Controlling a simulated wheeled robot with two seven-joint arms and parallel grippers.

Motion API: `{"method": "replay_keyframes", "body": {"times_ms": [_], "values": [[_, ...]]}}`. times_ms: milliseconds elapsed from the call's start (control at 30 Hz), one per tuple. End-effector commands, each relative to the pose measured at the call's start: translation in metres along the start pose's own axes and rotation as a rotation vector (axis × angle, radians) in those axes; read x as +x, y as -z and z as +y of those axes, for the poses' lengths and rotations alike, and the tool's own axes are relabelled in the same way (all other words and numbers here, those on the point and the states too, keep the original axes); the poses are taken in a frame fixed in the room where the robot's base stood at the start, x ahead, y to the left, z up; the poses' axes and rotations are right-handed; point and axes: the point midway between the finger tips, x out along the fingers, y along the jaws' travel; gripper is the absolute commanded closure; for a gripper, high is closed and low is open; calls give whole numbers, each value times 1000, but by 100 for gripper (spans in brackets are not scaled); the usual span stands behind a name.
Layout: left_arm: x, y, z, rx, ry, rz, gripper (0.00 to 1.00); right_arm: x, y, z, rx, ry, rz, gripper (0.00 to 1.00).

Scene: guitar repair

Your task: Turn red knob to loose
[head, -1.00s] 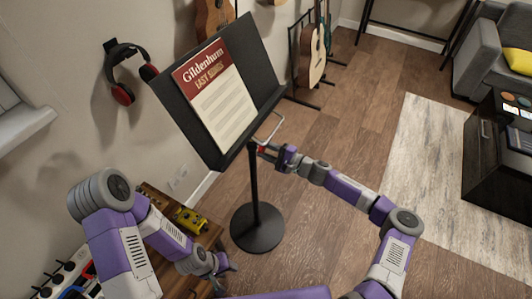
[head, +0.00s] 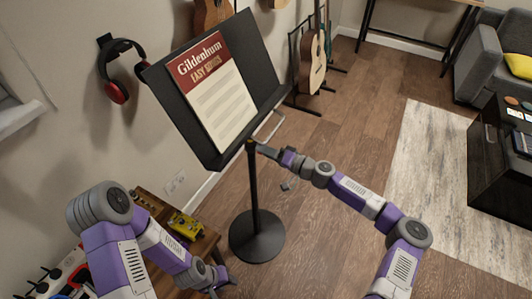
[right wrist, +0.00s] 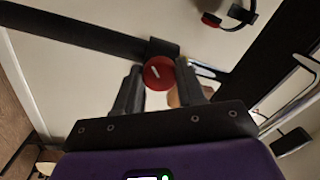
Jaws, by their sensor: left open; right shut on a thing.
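The red knob (right wrist: 158,73) shows in the right wrist view, round with a short white mark, on the dark post of the music stand. My right gripper (right wrist: 157,80) is shut on it, one finger on each side. In the head view the right gripper (head: 258,148) is at the stand's post (head: 254,190), just under the tilted black desk (head: 262,58); the knob is hidden there. My left gripper (head: 222,284) is open and empty at the bottom, low beside the wooden cabinet and away from the stand.
A songbook (head: 215,90) rests on the desk. The round stand base (head: 257,237) is on the wood floor. A yellow pedal (head: 186,225) is on a wooden cabinet (head: 205,245) at lower left. Headphones (head: 117,92) hang on the wall. Guitars (head: 312,60) stand behind.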

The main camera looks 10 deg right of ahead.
Motion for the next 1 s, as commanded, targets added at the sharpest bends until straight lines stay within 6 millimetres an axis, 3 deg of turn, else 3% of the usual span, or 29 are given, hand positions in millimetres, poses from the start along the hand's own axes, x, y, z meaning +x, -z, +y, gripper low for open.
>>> {"method": "replay_keyframes", "body": {"times_ms": [500,1000], "values": [[0,0,0,0,0,0,57,0,0,0,-353,1,0,91],[0,0,0,0,0,0,57,0,0,0,-428,1,-1,91]]}}
